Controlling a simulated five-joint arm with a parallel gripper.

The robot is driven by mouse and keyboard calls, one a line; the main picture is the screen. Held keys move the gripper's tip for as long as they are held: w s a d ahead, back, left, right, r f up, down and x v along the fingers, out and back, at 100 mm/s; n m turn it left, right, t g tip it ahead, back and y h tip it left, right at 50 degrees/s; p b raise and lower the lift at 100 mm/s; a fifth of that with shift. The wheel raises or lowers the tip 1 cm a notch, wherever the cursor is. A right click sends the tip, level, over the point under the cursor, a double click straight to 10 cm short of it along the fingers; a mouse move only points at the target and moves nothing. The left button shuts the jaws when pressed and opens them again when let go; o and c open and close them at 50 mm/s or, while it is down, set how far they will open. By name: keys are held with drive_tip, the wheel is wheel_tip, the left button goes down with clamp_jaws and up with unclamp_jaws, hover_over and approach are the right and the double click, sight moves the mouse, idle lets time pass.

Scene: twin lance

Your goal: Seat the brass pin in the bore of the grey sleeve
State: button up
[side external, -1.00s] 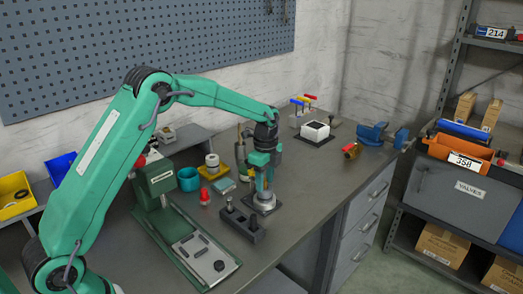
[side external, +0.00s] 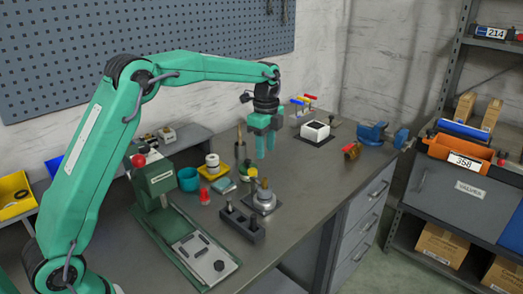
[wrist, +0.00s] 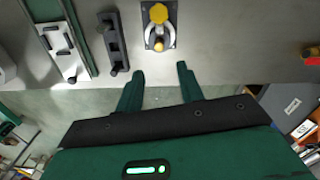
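A dark block with upright pegs (side external: 241,224) stands just left of the sleeve. A green press (side external: 162,180) is farther left. A teal cup (side external: 188,179), a red piece (side external: 204,194) and a tall brass-topped cylinder (side external: 240,150) stand nearby. The bench right of the sleeve is clear.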

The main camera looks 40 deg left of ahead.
idle(0.4)
drive_tip(key=s+d+r+n+t, duration=0.1)
drive_tip(key=s+r+n, duration=0.35)
drive_tip(key=s, duration=0.35)
drive_tip(key=s+d+r+n+t, duration=0.1)
drive_tip(key=s+r+n+t, duration=0.15)
drive_tip(key=s+r, duration=0.4)
drive_tip(key=s+f+n+t, duration=0.1)
drive_tip(key=s+n, duration=0.3)
drive_tip(key=s, duration=0.5)
drive_tip(key=s+f+n+t, duration=0.1)
drive_tip(key=s+f+n, duration=0.3)
drive_tip(key=s, duration=0.5)
drive_tip(key=shift+d+n, duration=0.4)
drive_tip(key=shift+f, duration=0.1)
